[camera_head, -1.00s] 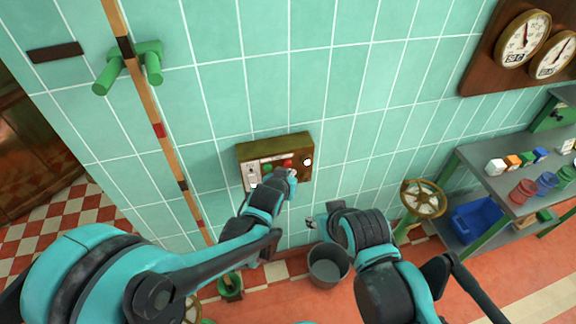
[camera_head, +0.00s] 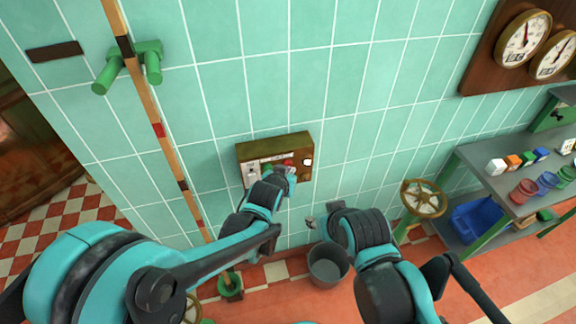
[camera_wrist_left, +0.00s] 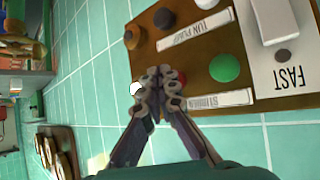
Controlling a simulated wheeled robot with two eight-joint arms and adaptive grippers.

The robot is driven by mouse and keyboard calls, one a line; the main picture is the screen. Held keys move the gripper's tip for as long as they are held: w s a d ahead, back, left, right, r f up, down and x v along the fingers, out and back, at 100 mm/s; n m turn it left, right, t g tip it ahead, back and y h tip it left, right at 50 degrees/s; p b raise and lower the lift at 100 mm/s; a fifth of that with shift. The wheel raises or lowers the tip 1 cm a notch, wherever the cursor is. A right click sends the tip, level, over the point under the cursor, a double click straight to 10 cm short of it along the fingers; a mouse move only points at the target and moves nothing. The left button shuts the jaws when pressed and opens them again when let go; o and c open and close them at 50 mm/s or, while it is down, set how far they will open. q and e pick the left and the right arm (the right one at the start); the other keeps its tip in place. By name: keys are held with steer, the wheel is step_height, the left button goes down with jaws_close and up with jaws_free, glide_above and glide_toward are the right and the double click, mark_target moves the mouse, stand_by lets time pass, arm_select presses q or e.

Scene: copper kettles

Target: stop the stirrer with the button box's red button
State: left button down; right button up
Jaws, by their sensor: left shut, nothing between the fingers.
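The button box (camera_head: 274,146) is a brass-edged panel on the tiled wall. Its red button (camera_head: 288,162) shows just beyond my left gripper (camera_head: 284,171) in the head view. In the left wrist view, the shut, empty fingertips of my left gripper (camera_wrist_left: 160,80) are in front of the red button (camera_wrist_left: 182,77) and hide most of it. I cannot tell whether they touch it. The green button (camera_wrist_left: 224,67) sits beside it. A label (camera_wrist_left: 208,103) runs along these buttons. My right gripper (camera_head: 321,214) is below and right of the box, away from it; its fingers are unclear.
A white knob or lamp (camera_head: 308,162) is at the box's right side. A grey bucket (camera_head: 328,266) stands on the floor below. A wooden pole (camera_head: 158,125) leans along the wall at left. A handwheel (camera_head: 424,198) and a shelf (camera_head: 510,180) are at right.

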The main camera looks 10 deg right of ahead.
arm_select(q)
steer(key=shift+w, duration=0.45)
stand_by(0.6)
stand_by(0.4)
steer(key=shift+s, duration=0.9)
steer(key=s, duration=0.5)
stand_by(0.6)
